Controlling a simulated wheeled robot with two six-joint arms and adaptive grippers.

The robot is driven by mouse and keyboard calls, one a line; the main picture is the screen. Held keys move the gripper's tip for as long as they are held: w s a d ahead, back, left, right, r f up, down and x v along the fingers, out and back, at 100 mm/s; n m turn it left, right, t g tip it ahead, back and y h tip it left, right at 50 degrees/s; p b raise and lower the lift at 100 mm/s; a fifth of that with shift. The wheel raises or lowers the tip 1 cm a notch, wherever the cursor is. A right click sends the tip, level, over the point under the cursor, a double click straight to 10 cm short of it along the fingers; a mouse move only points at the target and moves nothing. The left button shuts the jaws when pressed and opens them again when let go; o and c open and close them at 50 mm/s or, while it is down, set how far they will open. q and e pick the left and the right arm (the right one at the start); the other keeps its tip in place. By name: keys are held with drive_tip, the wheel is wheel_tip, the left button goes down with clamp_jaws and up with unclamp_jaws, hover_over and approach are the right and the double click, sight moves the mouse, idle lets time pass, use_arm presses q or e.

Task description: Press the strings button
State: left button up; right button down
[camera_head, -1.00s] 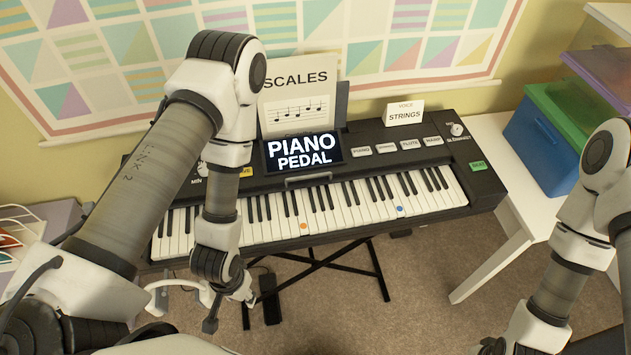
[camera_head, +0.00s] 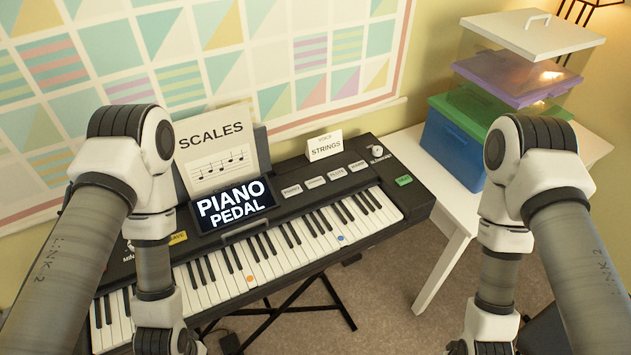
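The black keyboard (camera_head: 330,237) stands slantwise across the middle of the head view. A row of four light buttons runs along its panel. The second button from the left (camera_head: 314,182) has a label too small to read surely. A white card reading "VOICE STRINGS" (camera_head: 325,147) stands behind the row. The keyboard's screen (camera_head: 232,204) reads "PIANO PEDAL". My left arm hangs over the keyboard's left end. My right arm is right of the keyboard, over the floor and white table. Both grippers' fingers are below the lower picture edge.
A white table (camera_head: 452,212) right of the keyboard holds a blue bin with a green lid (camera_head: 462,130) and stacked clear boxes. A "SCALES" sheet (camera_head: 217,148) stands behind the screen. A dark round knob (camera_head: 377,151) and a green button (camera_head: 404,180) are at the panel's right end. Carpet lies below.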

use_arm(q)
clamp_jaws()
idle(1.2)
